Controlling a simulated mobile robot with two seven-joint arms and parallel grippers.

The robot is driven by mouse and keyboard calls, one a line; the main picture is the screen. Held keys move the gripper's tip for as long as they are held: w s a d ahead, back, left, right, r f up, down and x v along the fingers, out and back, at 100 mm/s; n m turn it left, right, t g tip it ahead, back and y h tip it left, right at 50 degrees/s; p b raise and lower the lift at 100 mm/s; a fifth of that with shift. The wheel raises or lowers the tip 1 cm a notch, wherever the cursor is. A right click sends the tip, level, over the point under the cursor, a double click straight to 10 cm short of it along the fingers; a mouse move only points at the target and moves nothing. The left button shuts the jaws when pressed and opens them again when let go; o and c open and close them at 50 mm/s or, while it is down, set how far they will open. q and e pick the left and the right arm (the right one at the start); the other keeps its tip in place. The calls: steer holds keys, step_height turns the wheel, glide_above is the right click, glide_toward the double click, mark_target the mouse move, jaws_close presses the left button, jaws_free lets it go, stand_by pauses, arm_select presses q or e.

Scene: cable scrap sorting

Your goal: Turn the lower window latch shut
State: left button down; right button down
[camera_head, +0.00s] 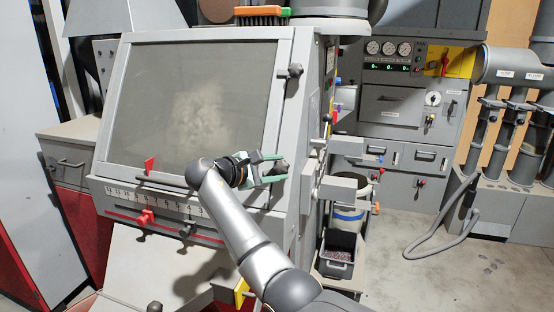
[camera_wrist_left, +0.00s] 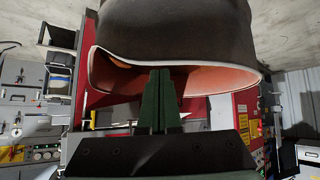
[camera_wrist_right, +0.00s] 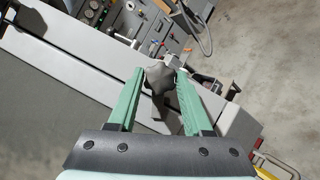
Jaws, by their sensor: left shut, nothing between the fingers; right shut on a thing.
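The lower window latch (camera_head: 281,168) is a dark grey knob on the right side of the window frame, low down. My right gripper (camera_head: 276,168) has its green fingers on either side of it and is shut on it. In the right wrist view the latch (camera_wrist_right: 159,76) shows as a grey lobed handle between the fingertips (camera_wrist_right: 160,72). Its exact turn is hard to tell. The upper latch (camera_head: 292,72) sits higher on the same frame edge. My left gripper (camera_wrist_left: 160,73) shows only in the left wrist view, its dark green fingers together and empty.
The cloudy window (camera_head: 195,100) fills the sloped cabinet front. A red-marked scale (camera_head: 160,205) with a red slider (camera_head: 145,217) runs below it. A dark hood-like shape with an orange inside (camera_wrist_left: 170,30) is close to my left fingers. Open floor (camera_head: 430,260) lies to the right.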

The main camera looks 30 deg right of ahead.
steer(key=m, duration=0.1)
steer(key=m+g+y+p, duration=0.1)
steer(key=shift+r+m, duration=0.2)
steer(key=shift+m, duration=0.1)
arm_select(q)
steer(key=shift+s+a+r+p, duration=0.2)
steer(key=shift+r+p, duration=0.2)
steer(key=shift+r, duration=0.2)
steer(key=shift+s+a+r+p, duration=0.1)
steer(key=shift+a+r+p, duration=0.1)
steer(key=shift+r+p, duration=0.3)
arm_select(e)
steer(key=shift+m+g+y, duration=0.3)
steer(key=shift+m+y, duration=0.1)
steer(key=shift+m, duration=0.7)
arm_select(q)
steer(key=shift+r, duration=0.15)
arm_select(e)
steer(key=shift+f, duration=0.1)
steer(key=shift+c, duration=1.6)
jaws_free()
steer(key=shift+w, duration=0.1)
arm_select(q)
steer(key=shift+w, duration=0.1)
steer(key=shift+f+b, duration=0.3)
steer(key=shift+b, duration=0.1)
arm_select(e)
steer(key=v, duration=1.2)
steer(key=shift+a, duration=0.2)
